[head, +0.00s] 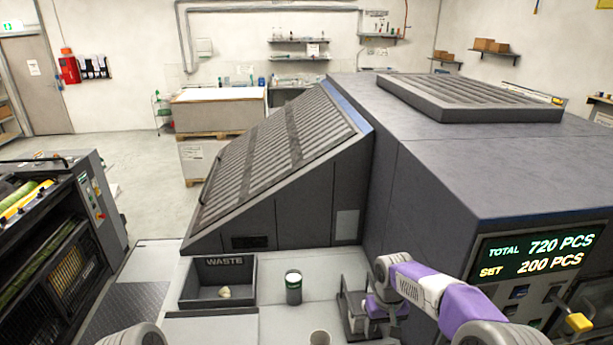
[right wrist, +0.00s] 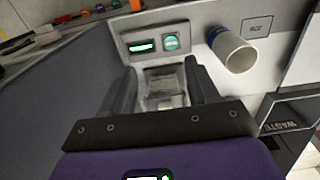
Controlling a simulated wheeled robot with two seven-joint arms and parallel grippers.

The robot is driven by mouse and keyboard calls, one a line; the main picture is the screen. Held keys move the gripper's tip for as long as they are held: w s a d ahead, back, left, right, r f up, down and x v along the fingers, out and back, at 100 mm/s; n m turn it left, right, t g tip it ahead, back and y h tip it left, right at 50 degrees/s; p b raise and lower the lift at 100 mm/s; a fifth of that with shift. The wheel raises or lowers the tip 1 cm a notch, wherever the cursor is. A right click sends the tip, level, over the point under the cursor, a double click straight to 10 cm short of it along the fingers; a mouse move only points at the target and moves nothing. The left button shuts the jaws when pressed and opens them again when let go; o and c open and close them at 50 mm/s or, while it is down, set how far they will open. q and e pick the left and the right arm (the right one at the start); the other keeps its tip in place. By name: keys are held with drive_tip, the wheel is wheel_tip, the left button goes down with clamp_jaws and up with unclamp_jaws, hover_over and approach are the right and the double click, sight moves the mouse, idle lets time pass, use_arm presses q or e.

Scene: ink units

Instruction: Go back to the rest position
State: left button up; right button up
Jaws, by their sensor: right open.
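My right arm comes in from the lower right in the head view, with a purple and white wrist bent downward. My right gripper (head: 353,311) is low over the light grey worktop, beside the big dark machine. In the right wrist view its two dark fingers (right wrist: 158,88) are spread apart with no held object visible between them. Beyond them is a small grey slotted fixture (right wrist: 163,84); I cannot tell whether they touch it. Only a rounded grey part of my left arm shows at the bottom left of the head view; its gripper is out of view.
A WASTE bin (head: 218,301) holds a pale crumpled piece (head: 224,292). Right of it stands a dark canister (head: 293,288) with a pale band. The machine (head: 440,190) walls the right side.

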drive_tip(key=s+a+f+y+b, duration=0.1)
drive_tip(key=s+a+f+b, duration=0.15)
drive_tip(key=f, duration=0.65)
drive_tip(key=s+a+f+y+b, duration=0.1)
drive_tip(key=s+a+f+b, duration=0.15)
drive_tip(key=f, duration=0.65)
use_arm(q)
wheel_tip(320, 180, down, 13)
drive_tip(key=b, duration=0.7)
drive_tip(key=shift+s+b, duration=0.25)
drive_tip(key=shift+b, duration=0.15)
use_arm(e)
drive_tip(key=s+a+f+m+y, duration=0.1)
drive_tip(key=s+a+f+m, duration=0.1)
drive_tip(key=s+f, duration=0.8)
drive_tip(key=s+a+f+m+y, duration=0.1)
drive_tip(key=s+a+f+m, duration=0.1)
drive_tip(key=s+f, duration=0.8)
drive_tip(key=shift+s+a+f+t, duration=0.2)
drive_tip(key=shift+s+t, duration=0.05)
drive_tip(key=shift+t, duration=0.05)
use_arm(q)
drive_tip(key=shift+r, duration=0.1)
